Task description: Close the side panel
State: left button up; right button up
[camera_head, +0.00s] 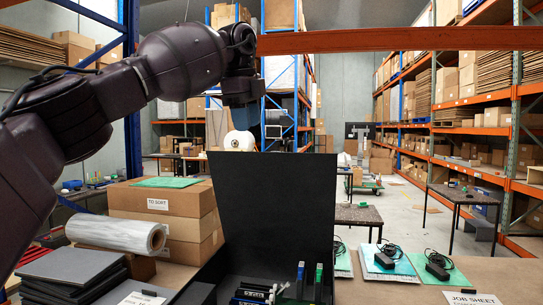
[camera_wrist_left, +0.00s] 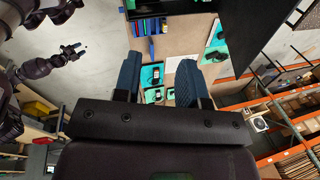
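The black side panel (camera_head: 272,200) stands upright behind a dark open box (camera_head: 213,272). It also shows at the upper right of the left wrist view (camera_wrist_left: 243,35). My left gripper (camera_head: 243,118) is above the panel's upper left edge, pointing down. In the left wrist view its two blue fingers (camera_wrist_left: 158,78) are spread wide with nothing held between them. I cannot tell its exact distance from the panel. A dark arm end, seemingly my right gripper (camera_wrist_left: 74,50), shows at the left of that view. It is too small to read its opening.
The box holds several blue, green and white items (camera_head: 262,292). Cartons (camera_head: 165,200) and a plastic roll (camera_head: 115,233) stand to its left, beside dark slabs (camera_head: 70,268). Chargers on coloured folders (camera_head: 380,262) lie to its right. Open air surrounds the panel's top.

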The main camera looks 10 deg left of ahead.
aim_at(276, 200)
jog(key=i, duration=1)
